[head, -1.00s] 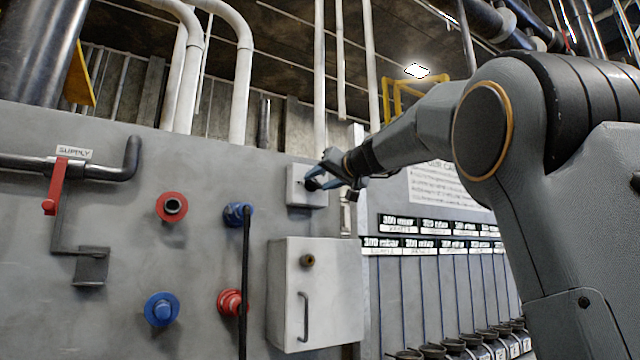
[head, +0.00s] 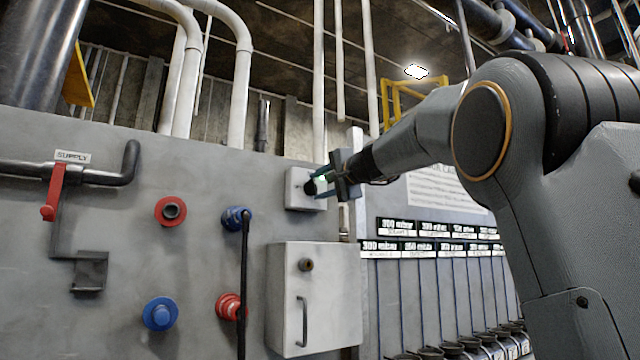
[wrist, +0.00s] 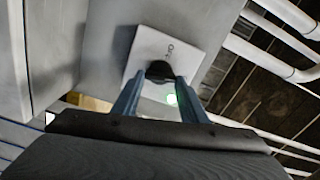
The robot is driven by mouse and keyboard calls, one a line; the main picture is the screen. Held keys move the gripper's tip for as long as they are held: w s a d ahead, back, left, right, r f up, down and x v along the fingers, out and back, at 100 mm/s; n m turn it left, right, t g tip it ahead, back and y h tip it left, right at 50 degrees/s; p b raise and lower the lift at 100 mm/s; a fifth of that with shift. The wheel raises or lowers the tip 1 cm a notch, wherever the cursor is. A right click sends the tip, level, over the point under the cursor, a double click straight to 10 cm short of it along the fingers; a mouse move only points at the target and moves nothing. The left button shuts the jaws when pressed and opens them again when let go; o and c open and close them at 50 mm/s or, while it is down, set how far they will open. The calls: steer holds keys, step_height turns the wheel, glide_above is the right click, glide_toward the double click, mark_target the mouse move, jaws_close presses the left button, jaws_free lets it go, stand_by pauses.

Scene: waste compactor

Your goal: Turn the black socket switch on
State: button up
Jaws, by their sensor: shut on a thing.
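The black socket switch (head: 311,187) is a dark knob on a small white box (head: 296,189) on the grey wall panel. In the wrist view the knob (wrist: 159,71) sits between my fingertips, on the white box (wrist: 150,45) with small dark markings. My gripper (head: 318,184) is shut on the knob; its blue fingers also show in the wrist view (wrist: 158,84).
A white cabinet (head: 330,292) with a handle stands out below the switch box. Blue and red sockets (head: 171,211), a black hanging cable (head: 243,285) and a red-handled supply valve (head: 54,190) are on the panel to the left. Labelled gauges (head: 430,238) are at the right.

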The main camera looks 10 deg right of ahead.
steer(key=shift+f+m+p, duration=0.1)
steer(key=shift+m+p, duration=0.25)
steer(key=shift+m, duration=0.85)
steer(key=o, duration=1)
steer(key=shift+o, duration=0.2)
steer(key=b+v, duration=0.1)
steer(key=v, duration=0.7)
steer(key=shift+w, duration=0.1)
